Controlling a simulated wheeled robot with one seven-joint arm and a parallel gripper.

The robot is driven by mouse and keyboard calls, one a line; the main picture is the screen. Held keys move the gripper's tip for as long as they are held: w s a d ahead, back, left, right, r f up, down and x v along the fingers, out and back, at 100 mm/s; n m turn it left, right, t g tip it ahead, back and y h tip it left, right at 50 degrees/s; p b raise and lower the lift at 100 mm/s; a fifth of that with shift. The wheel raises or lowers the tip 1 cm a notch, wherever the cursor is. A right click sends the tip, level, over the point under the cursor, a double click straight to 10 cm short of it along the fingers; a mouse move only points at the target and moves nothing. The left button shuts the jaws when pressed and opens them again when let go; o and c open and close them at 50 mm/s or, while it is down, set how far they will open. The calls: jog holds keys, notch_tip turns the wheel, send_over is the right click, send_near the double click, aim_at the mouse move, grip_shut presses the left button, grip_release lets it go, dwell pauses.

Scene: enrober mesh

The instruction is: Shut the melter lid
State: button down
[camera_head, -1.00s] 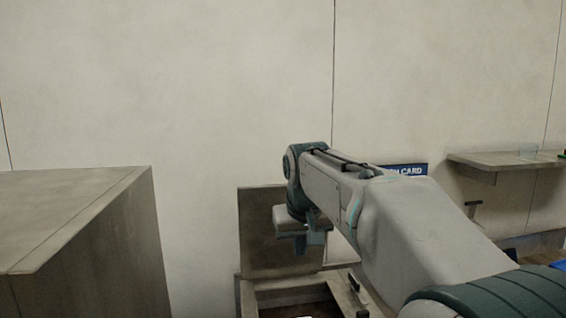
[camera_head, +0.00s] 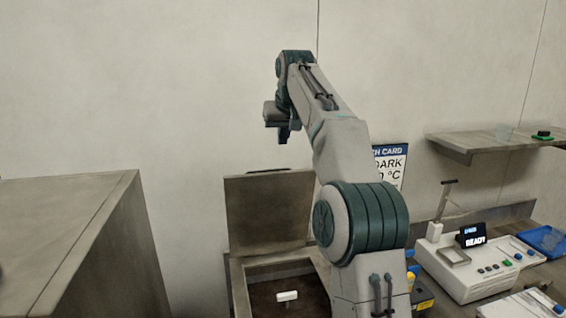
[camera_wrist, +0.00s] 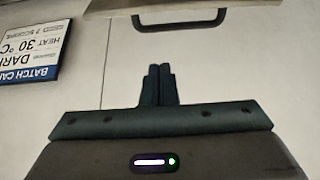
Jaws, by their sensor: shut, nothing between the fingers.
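The melter lid (camera_head: 262,212) is a flat grey-brown panel standing upright, open, at the back of the melter (camera_head: 238,284). Its dark bar handle (camera_head: 268,170) runs along the top edge. In the wrist view the handle (camera_wrist: 180,24) and a strip of the lid (camera_wrist: 190,5) show at the top of the picture. My gripper (camera_head: 284,136) is above the lid's top edge, apart from the handle. In the wrist view its fingers (camera_wrist: 157,72) are together and empty. My arm hides part of the melter's right side.
A white piece (camera_head: 287,296) shows in the melter's dark opening. A tall cabinet (camera_head: 70,240) stands at left. At right are a white READY device (camera_head: 470,262), a blue tray (camera_head: 545,240) and a wall shelf (camera_head: 495,143). A batch card (camera_head: 390,163) hangs behind my arm.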

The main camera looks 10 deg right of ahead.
aim_at(283, 173)
jog(key=x, duration=0.7)
jog(key=shift+w+f, duration=0.2)
jog(key=shift+f, duration=0.4)
jog(key=s, duration=0.2)
jog(key=shift+s+f+b, duration=0.15)
jog(key=shift+s+b, duration=0.15)
jog(key=shift+s+f, duration=0.2)
jog(key=shift+s, duration=0.35)
